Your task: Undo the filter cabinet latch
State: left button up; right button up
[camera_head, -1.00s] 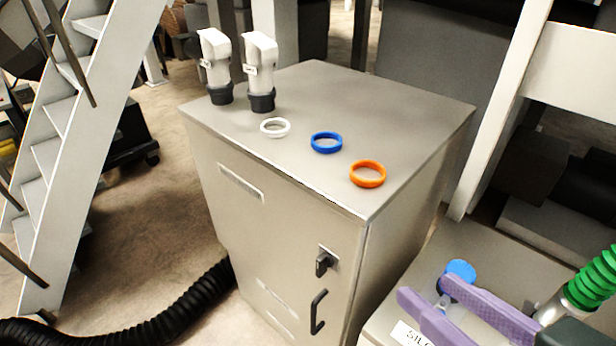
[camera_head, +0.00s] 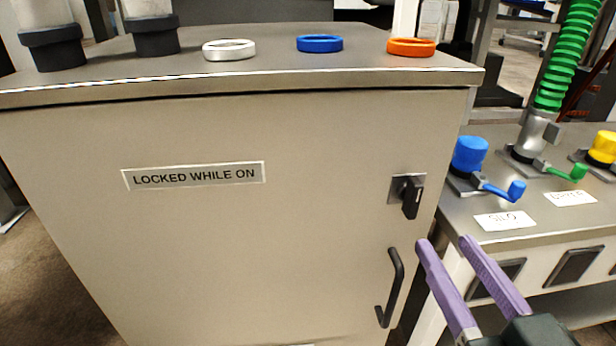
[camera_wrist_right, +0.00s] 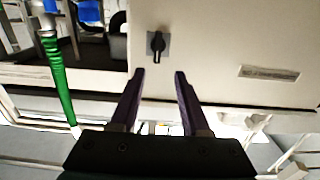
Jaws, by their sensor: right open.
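The filter cabinet (camera_head: 250,240) is a beige metal box with a door labelled "LOCKED WHILE ON" (camera_head: 194,175). Its black latch (camera_head: 411,196) sits on a grey plate at the door's upper right, its handle hanging down. A black pull handle (camera_head: 391,288) is below it. My right gripper (camera_head: 445,241) is open and empty, with purple fingers, in front of the cabinet's right edge, below and right of the latch. In the right wrist view, the latch (camera_wrist_right: 157,45) appears beyond and between the open fingertips (camera_wrist_right: 160,73), apart from them. My left gripper is not in view.
White (camera_head: 229,50), blue (camera_head: 320,43) and orange (camera_head: 411,47) rings lie on the cabinet top, with two dark-based fittings at left. A side bench (camera_head: 552,225) at right carries blue (camera_head: 469,154), green and yellow valves and a green hose (camera_head: 568,55).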

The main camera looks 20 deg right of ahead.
aim_at(418, 196)
jog(key=x, duration=0.9)
jog(key=shift+w+d+r, duration=0.1)
jog(key=shift+w+d, duration=0.25)
grip_shut()
